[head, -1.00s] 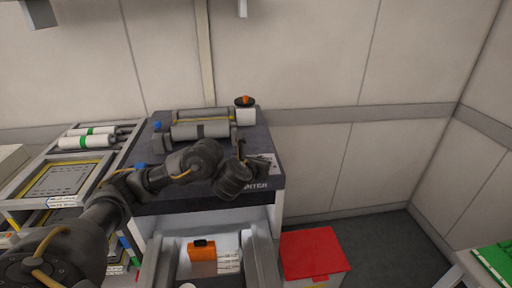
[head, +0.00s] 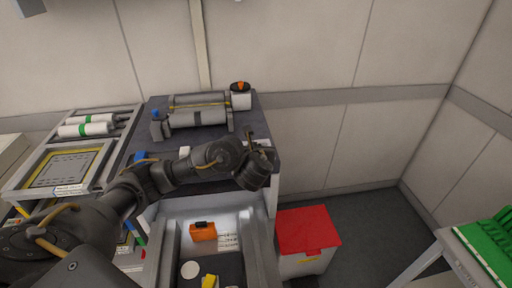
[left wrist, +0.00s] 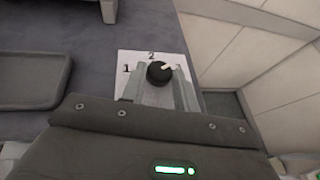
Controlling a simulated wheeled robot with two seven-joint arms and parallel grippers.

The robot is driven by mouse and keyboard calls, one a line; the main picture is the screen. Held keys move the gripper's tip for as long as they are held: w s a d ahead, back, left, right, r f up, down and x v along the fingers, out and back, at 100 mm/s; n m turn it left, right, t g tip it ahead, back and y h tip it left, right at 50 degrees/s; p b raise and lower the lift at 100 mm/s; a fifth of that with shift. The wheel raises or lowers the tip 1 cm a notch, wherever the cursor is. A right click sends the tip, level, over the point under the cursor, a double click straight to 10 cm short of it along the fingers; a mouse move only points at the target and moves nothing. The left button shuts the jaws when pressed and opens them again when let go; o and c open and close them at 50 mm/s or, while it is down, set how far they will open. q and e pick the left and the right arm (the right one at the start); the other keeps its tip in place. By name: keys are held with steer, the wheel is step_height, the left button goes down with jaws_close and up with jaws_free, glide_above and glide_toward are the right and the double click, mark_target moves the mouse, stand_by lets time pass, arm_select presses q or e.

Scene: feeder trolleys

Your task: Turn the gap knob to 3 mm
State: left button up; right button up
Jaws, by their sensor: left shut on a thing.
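In the left wrist view, the black round gap knob (left wrist: 160,73) sits on a white dial plate (left wrist: 126,62) with the numbers 1, 2 and 3. Its white pointer mark points right and slightly up, towards the 3, which is partly hidden beside it. My left gripper (left wrist: 166,90) is shut on the knob, its grey fingers around it. In the head view my left gripper (head: 250,143) is over the front right corner of the dark machine top (head: 240,122); the knob is hidden there. My right gripper is not in view.
A roller unit (head: 198,117) and a white jar with an orange-marked black lid (head: 240,98) stand behind on the machine top. A red-lidded bin (head: 307,231) stands to the right. An open drawer (head: 262,250) below holds an orange item (head: 203,232).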

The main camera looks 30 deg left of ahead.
arm_select(q)
steer(key=o, duration=1)
steer(key=shift+c, duration=0.2)
steer(key=shift+s+d+r+p, duration=0.25)
steer(key=shift+s+p, duration=0.05)
steer(key=shift+s, duration=0.05)
steer(key=p+v, duration=0.2)
steer(key=v, duration=0.8)
steer(key=shift+a, duration=0.1)
